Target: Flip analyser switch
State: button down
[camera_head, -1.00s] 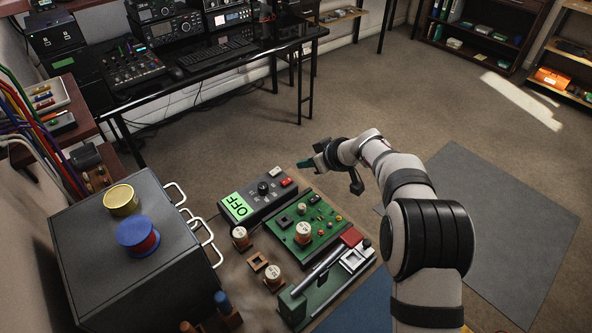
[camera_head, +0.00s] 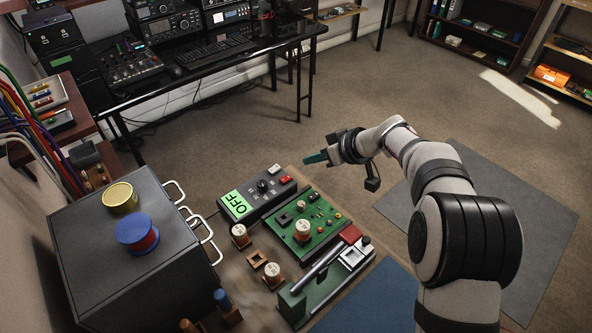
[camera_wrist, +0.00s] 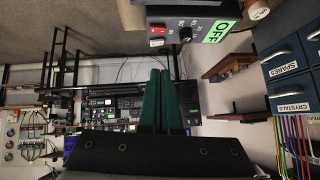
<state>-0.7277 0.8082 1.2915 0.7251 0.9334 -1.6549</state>
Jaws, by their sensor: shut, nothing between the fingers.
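My gripper (camera_head: 308,160) has green fingers, pressed together and empty. It is up and to the right of the analyser, apart from it. In the wrist view its fingertips (camera_wrist: 160,75) point toward the switches, without visible contact.
A dark cabinet (camera_head: 110,250) with white handles is at the left. Open floor lies behind and right of my gripper.

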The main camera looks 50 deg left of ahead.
send_over(282, 178)
jog(key=d, duration=0.3)
jog(key=f, duration=0.7)
jog(key=shift+w+a+f, duration=0.15)
jog(key=shift+w+a, duration=0.05)
jog(key=shift+w, duration=0.2)
notch_tip(282, 178, down, 3)
jog(key=shift+s+d+r, duration=0.1)
jog(key=shift+s+r, duration=0.05)
jog(key=shift+r, duration=0.05)
jog(key=shift+f, duration=0.55)
jog(key=shift+s, duration=0.1)
